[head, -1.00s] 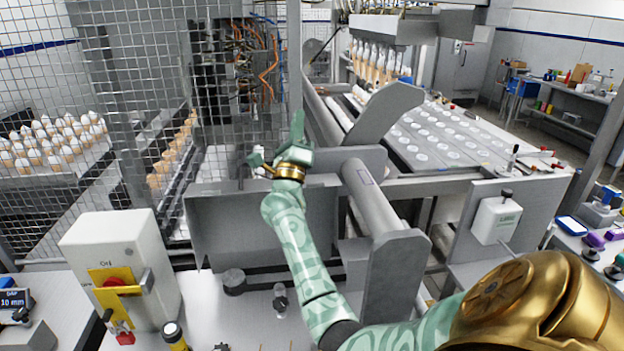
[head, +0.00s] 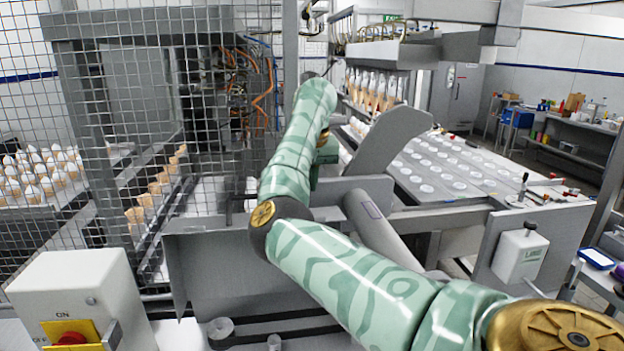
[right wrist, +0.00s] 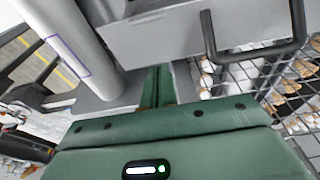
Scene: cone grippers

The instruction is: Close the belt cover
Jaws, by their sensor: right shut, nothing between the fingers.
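A grey sheet-metal panel (head: 215,265), which looks like the belt cover, stands in front of the belt in the head view. A dark handle (head: 236,203) shows near its upper edge, left of my arm. In the right wrist view a black bar handle (right wrist: 255,52) stands out from a grey metal face (right wrist: 165,32). My right gripper (right wrist: 157,75) is shut and empty, with its green fingers below and left of that handle, apart from it. In the head view my right arm hides the fingers and part of the panel. My left gripper is not in view.
A wire mesh guard (head: 105,130) stands at the left, with cones in rows behind it. A grey roller (head: 385,230) and an angled side plate (head: 385,140) lie close to the right of my arm. A white control box (head: 75,300) stands at front left.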

